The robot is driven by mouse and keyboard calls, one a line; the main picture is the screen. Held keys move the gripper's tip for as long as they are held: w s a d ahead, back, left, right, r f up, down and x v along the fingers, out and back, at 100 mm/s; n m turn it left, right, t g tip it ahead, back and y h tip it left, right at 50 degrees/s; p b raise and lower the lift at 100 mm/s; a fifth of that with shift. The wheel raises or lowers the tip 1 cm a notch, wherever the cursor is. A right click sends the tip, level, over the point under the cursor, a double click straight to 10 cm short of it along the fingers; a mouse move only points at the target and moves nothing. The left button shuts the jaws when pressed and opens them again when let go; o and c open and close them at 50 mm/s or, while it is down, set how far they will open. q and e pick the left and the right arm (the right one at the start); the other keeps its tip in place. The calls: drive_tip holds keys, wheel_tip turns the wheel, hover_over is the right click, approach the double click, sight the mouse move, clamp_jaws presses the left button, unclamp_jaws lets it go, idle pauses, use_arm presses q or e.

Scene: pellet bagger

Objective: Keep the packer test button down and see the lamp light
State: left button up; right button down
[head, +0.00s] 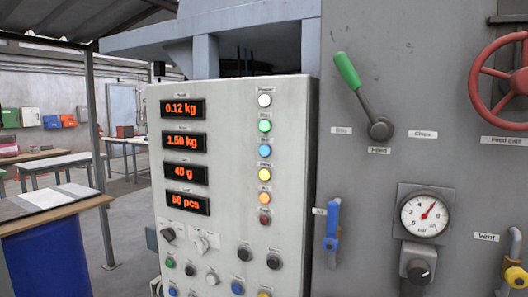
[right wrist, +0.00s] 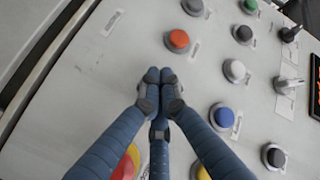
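The grey control panel (head: 225,130) stands in the middle of the head view, with a column of lamps. The top lamp (head: 264,100) is white; below it are green, blue, yellow and orange ones, and a dark red lamp (head: 264,221) at the bottom. Their labels are too small to read surely. In the right wrist view my right gripper (right wrist: 160,78) has its fingertips together and empty, over bare panel just below an orange-red button (right wrist: 178,40). I cannot tell whether it touches the panel. Which button is the packer test is not readable. My left gripper is in neither view.
Near the fingers are a white button (right wrist: 234,70), a blue button (right wrist: 222,116) and black buttons (right wrist: 243,34). A red and yellow button (right wrist: 125,163) is partly behind a finger. A green-handled lever (head: 350,78) and gauge (head: 424,216) are right of the panel.

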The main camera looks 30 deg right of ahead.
drive_tip(key=shift+s+a, duration=0.55)
drive_tip(key=shift+a, duration=0.05)
